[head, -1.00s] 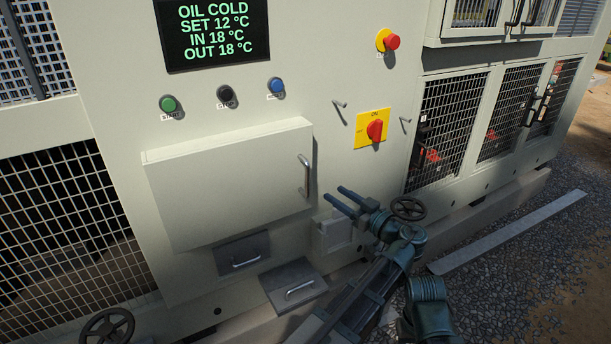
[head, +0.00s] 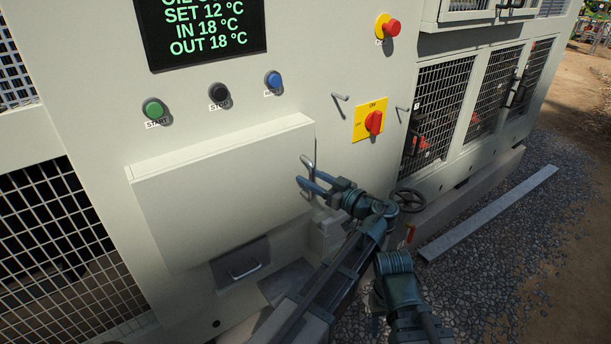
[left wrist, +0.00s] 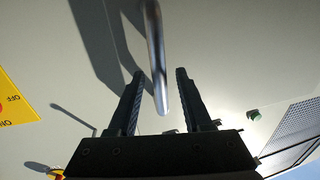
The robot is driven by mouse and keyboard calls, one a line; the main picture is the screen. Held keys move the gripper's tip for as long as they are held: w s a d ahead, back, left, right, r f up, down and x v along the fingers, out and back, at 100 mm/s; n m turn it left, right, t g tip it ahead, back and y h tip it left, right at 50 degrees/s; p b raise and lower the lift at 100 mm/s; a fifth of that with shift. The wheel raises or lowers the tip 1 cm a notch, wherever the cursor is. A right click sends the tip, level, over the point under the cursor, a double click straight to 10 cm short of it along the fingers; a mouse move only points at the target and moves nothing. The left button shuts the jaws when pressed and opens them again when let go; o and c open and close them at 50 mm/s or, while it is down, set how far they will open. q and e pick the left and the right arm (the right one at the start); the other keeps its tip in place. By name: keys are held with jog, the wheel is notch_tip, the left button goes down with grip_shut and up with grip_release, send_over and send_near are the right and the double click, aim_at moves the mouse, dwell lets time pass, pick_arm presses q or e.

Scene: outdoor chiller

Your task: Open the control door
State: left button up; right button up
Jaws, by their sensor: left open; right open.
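The control door (head: 225,185) is a large cream panel on the chiller front, and it looks shut. Its silver bar handle (head: 307,161) is near the right edge. My left gripper (head: 309,178) is at the handle, with its fingers pointing left toward the door. In the left wrist view, the handle (left wrist: 154,45) runs between the two open dark fingers of the gripper (left wrist: 160,78), with a gap visible on each side. The lower part of the handle is partly hidden by the gripper in the head view. My right gripper is not in view.
Above the door are green (head: 153,109), black (head: 219,94) and blue (head: 273,80) buttons and a display (head: 205,30). A yellow plate with a red rotary switch (head: 374,122) is to the right. A handwheel (head: 409,200) is close to my wrist. A small drawer (head: 243,268) is below.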

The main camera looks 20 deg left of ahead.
pick_arm(q)
grip_shut()
dwell(1.4)
